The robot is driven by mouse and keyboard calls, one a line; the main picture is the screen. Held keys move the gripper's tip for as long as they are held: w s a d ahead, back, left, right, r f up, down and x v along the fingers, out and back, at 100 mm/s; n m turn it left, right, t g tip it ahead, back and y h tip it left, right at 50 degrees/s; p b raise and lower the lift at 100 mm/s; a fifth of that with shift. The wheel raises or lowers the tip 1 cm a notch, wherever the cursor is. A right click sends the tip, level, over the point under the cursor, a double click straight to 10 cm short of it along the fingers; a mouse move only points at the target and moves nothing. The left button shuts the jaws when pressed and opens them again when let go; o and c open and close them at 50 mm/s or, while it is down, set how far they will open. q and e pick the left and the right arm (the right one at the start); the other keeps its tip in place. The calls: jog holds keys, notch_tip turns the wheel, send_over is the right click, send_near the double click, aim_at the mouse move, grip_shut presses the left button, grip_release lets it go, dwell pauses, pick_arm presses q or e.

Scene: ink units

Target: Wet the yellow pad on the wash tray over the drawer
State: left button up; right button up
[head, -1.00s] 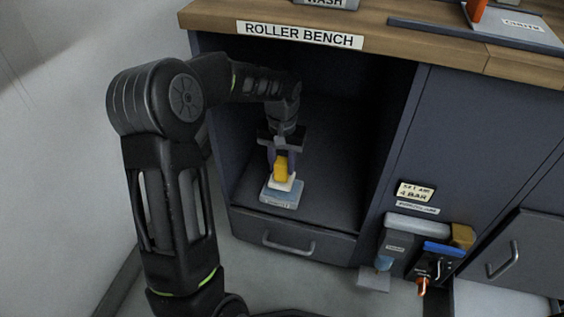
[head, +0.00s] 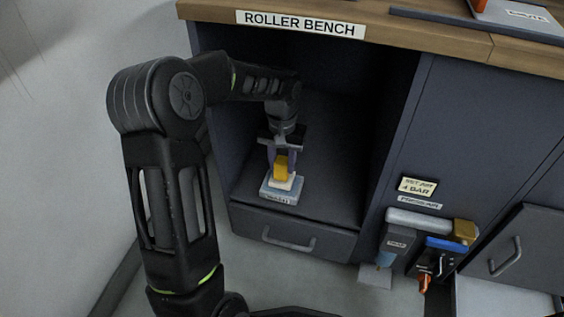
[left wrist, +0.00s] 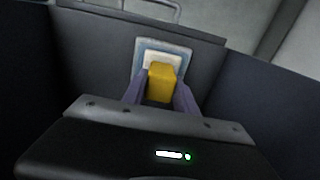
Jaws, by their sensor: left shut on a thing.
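The yellow pad (head: 281,170) is in the grip of my left gripper (head: 280,164), inside the open bay above the drawer. It also shows between the fingers in the left wrist view (left wrist: 161,84). A white pad or layer (head: 290,183) lies directly under the yellow part. Below is the small blue-grey wash tray (head: 280,196), labelled at its front, on the bay floor. The drawer (head: 290,236) below is shut. I cannot tell whether the pad presses on the tray surface. My right gripper is not in view.
The bay walls stand close around my left arm, and the wooden bench top (head: 400,45) overhangs it. To the right are the air fittings with a blue-handled part (head: 446,244) and an orange tip (head: 425,282). A cabinet door (head: 520,250) stands further right.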

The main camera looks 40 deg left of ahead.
pick_arm(q)
jog(key=shift+f, duration=0.55)
dwell(1.9)
notch_tip(320, 180, up, 7)
jog(key=p, duration=0.6)
jog(key=shift+r, duration=0.1)
dwell(0.3)
notch_tip(320, 180, down, 3)
jog(key=b, duration=0.2)
jog(key=shift+b, duration=0.4)
